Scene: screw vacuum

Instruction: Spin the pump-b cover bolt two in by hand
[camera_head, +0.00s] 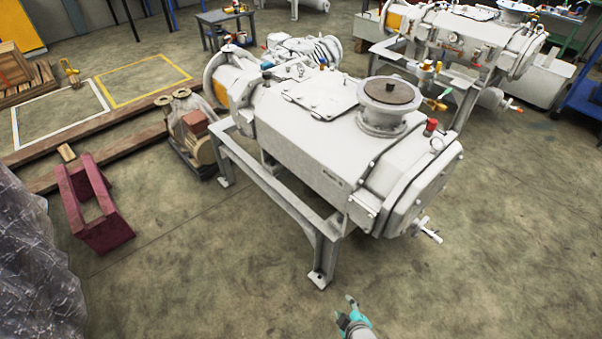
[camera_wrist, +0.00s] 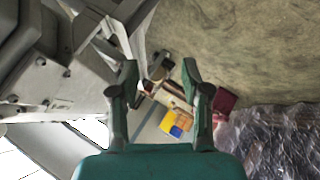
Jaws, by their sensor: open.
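A large pale grey vacuum pump (camera_head: 320,130) stands on a grey steel frame in the middle of the head view. Its near end carries a flat end cover (camera_head: 425,190). In the wrist view, pale grey machine casing (camera_wrist: 50,75) with several small bolt heads fills the left side. I cannot tell which is cover bolt two, or which pump is pump-b. My gripper (camera_head: 346,309) is low at the bottom of the head view, in front of the pump and apart from it. In the wrist view its two fingers (camera_wrist: 159,70) are spread, with nothing between them.
A second similar pump (camera_head: 465,40) stands behind at the upper right. A maroon stand (camera_head: 95,215), a small motor unit (camera_head: 193,135) and crinkled clear plastic (camera_head: 35,265) are at the left. The floor (camera_head: 500,250) at the lower right is clear.

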